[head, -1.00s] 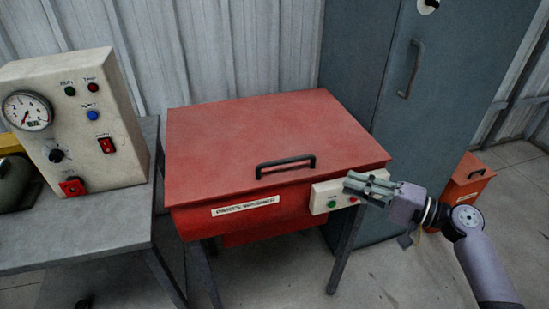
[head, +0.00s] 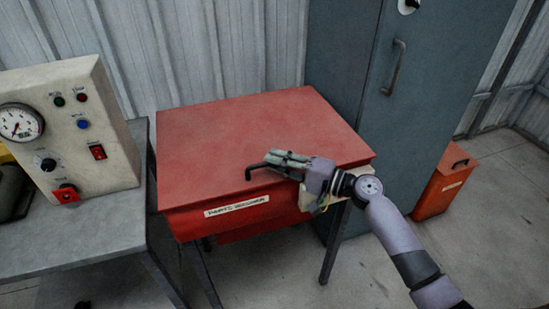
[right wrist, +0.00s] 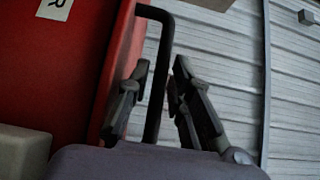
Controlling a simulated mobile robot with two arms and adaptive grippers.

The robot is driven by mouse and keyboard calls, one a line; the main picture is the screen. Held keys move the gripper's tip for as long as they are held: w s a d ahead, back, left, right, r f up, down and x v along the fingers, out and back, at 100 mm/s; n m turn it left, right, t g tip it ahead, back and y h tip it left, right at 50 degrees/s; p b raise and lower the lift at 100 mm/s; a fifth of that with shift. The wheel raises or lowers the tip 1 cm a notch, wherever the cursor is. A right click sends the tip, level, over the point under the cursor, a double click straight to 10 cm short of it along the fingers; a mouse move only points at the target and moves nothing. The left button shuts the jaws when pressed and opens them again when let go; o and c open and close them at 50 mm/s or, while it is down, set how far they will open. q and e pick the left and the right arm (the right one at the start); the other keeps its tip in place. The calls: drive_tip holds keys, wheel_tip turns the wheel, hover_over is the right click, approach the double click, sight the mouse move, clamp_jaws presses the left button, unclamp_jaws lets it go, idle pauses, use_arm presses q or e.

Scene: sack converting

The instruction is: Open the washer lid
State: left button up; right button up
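The red parts washer's lid (head: 230,130) lies shut on the washer body (head: 185,225). Its black handle (head: 255,169) is on the lid's front part; only the handle's left end shows in the head view. My right gripper (head: 278,158) covers the rest of it. In the right wrist view the handle (right wrist: 157,75) passes between the two fingers of my right gripper (right wrist: 158,75), which stand apart with gaps to the bar. I cannot tell how deep the bar sits between them. My left gripper is not in view.
A bench (head: 60,240) with a control box (head: 80,140) stands left of the washer. A tall grey cabinet (head: 400,120) stands behind on the right, with a red bin (head: 440,190) beside it. The washer's control panel is mostly hidden behind my right arm. Floor in front is clear.

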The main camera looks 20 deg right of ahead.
drive_tip(key=shift+w+a, duration=0.3)
clamp_jaws()
idle(0.6)
